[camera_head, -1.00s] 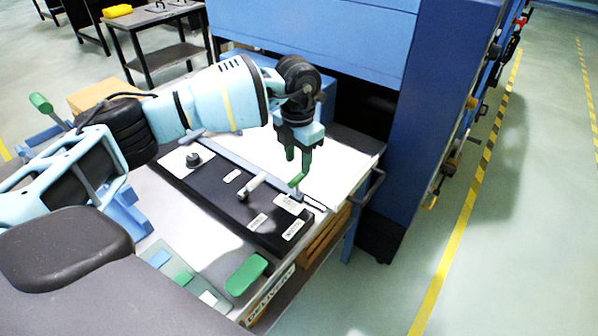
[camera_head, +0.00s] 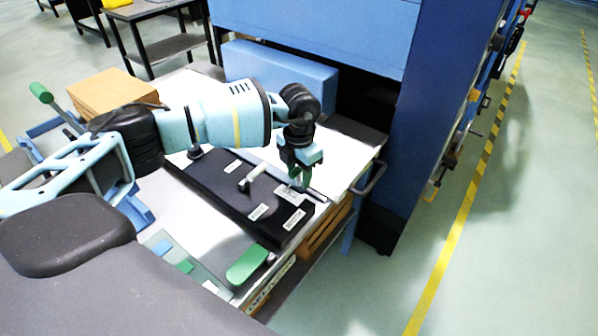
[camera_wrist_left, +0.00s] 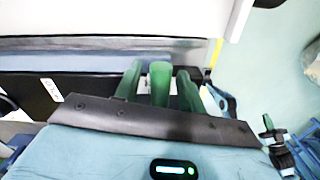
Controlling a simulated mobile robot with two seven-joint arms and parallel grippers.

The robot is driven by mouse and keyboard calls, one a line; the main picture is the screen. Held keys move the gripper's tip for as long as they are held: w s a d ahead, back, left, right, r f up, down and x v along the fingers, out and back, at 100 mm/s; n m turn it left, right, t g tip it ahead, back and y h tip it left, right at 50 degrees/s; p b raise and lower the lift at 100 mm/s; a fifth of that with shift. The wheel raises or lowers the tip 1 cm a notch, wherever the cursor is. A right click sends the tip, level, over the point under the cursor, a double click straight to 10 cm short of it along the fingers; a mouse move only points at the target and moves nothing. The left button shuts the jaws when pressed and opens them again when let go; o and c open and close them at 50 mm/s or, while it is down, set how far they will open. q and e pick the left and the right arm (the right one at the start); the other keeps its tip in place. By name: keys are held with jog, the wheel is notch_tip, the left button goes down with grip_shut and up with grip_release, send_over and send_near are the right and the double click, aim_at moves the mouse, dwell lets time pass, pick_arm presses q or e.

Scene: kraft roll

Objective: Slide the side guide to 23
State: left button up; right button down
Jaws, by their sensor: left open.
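The side guide's green handle (camera_wrist_left: 160,84) stands upright between the two green fingers of my left gripper (camera_wrist_left: 157,73) in the left wrist view. The gripper is open around it, and I cannot tell if either finger touches. In the head view my left gripper (camera_head: 300,172) points down at the right end of the grey rail (camera_head: 318,195), hiding most of the handle. The rail runs along the far edge of a black panel (camera_head: 215,190) with white labels. The scale numbers are too small to read. My right gripper is out of view.
A pale lever (camera_head: 254,176) and a dark upright knob (camera_head: 191,130) stand on the panel. A green block (camera_head: 247,264) lies at the table's front. A cardboard stack (camera_head: 110,92) is at the left. A tall blue cabinet (camera_head: 430,120) stands behind the table's right end.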

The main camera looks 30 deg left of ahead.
pick_arm(q)
jog(key=c, duration=0.7)
grip_shut()
jog(key=shift+a+r, duration=0.1)
jog(key=shift+a, duration=0.6)
jog(key=shift+w, duration=0.1)
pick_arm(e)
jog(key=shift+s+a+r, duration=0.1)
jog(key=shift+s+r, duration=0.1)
pick_arm(q)
jog(key=o, duration=0.7)
grip_release()
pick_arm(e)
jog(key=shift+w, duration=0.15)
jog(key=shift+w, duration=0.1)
